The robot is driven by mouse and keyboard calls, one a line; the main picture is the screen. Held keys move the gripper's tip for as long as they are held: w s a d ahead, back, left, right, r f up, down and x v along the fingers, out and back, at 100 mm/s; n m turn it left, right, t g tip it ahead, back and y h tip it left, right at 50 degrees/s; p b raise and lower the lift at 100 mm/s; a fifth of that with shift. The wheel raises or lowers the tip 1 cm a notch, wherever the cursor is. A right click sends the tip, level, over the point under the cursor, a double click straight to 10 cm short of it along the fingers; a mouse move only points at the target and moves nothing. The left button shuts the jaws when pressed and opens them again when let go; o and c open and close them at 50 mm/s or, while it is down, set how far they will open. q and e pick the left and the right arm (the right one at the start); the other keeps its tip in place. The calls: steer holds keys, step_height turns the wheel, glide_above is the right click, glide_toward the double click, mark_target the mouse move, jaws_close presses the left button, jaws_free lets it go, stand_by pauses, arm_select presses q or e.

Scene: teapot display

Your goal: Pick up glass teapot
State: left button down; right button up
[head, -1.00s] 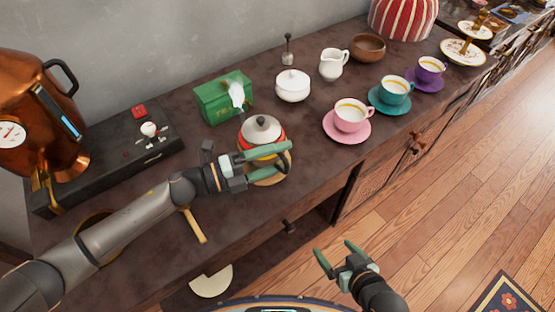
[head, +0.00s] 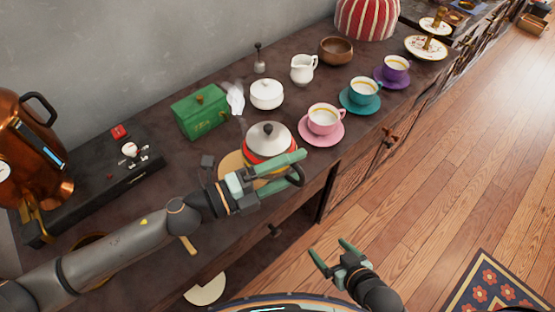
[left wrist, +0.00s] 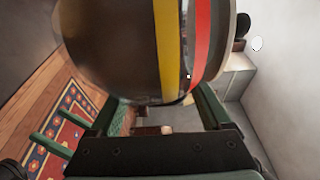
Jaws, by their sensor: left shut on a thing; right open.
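The glass teapot (head: 268,140) has a pale lid with a dark knob and red and yellow bands. It is between the fingers of my left gripper (head: 284,170), which is shut on it. A dark handle shows near the fingertips. The teapot appears upright and raised, to the right of a round wooden trivet (head: 230,162). In the left wrist view the teapot body (left wrist: 125,45) fills the upper middle, with my left gripper's fingers (left wrist: 160,105) on either side. Its lower side is partly hidden by the gripper in the head view. My right gripper (head: 331,248) is open and empty beyond the counter's front edge.
A pink cup (head: 324,118) on a saucer is close right of the teapot. A green tea box (head: 200,112), white sugar bowl (head: 266,95) and creamer (head: 303,69) stand behind. A copper urn (head: 30,150) is at left. The floor at right is mostly clear.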

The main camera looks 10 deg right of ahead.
arm_select(q)
steer(key=shift+s+d+r, duration=0.65)
steer(key=shift+d+r, duration=0.05)
steer(key=shift+s+d+r+p, duration=0.3)
steer(key=shift+s+d+p, duration=0.05)
steer(key=shift+s+d, duration=0.25)
steer(key=shift+s+d+r+p, duration=0.3)
steer(key=shift+s+d+p, duration=0.05)
steer(key=shift+s+d, duration=0.2)
arm_select(e)
steer(key=shift+s+d+r, duration=0.3)
steer(key=shift+d+r, duration=0.1)
steer(key=shift+d, duration=0.1)
